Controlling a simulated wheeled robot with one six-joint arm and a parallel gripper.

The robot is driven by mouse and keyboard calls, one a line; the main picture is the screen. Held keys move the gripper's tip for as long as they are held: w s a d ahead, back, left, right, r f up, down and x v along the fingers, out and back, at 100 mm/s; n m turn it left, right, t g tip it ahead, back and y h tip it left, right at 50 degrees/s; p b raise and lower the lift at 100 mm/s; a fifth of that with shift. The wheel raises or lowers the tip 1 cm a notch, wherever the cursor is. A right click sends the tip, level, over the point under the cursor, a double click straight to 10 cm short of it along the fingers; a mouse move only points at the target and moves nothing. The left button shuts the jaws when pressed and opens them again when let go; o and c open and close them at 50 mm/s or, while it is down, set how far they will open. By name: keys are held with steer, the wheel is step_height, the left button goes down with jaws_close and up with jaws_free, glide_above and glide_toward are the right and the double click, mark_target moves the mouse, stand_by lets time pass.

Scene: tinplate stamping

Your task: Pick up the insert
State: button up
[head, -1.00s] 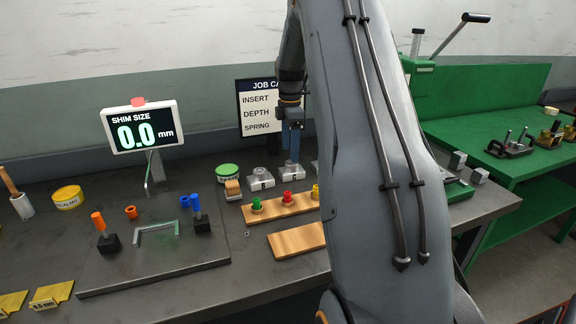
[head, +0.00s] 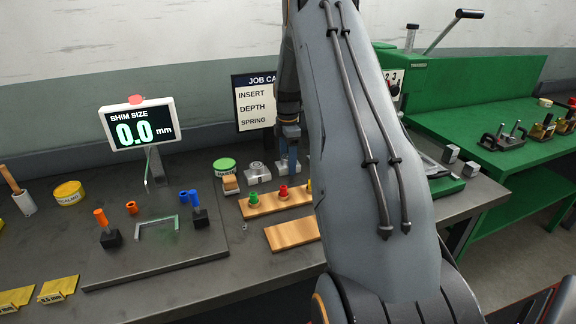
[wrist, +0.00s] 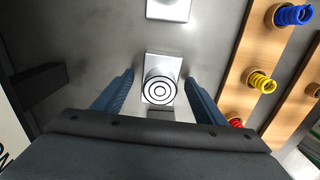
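A pale metal insert (wrist: 160,88), a square block with concentric rings on its top, lies between my fingers in the wrist view. My gripper (wrist: 160,76) is open, with one blue finger on each side of it and a visible gap to each. In the head view my gripper (head: 289,160) hangs over the row of metal blocks, and its fingers partly hide the block beneath. Another metal insert (head: 257,172) stands to its left. A further block (wrist: 169,8) shows at the top of the wrist view.
A wooden board with colored springs (head: 265,206) lies in front of the blocks; the springs show right of my gripper in the wrist view. The job card (head: 254,100) stands behind. My arm hides the bench's right part.

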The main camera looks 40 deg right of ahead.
steer(key=c, duration=1.4)
steer(key=shift+r, duration=0.1)
steer(key=shift+c, duration=0.5)
steer(key=shift+r, duration=0.1)
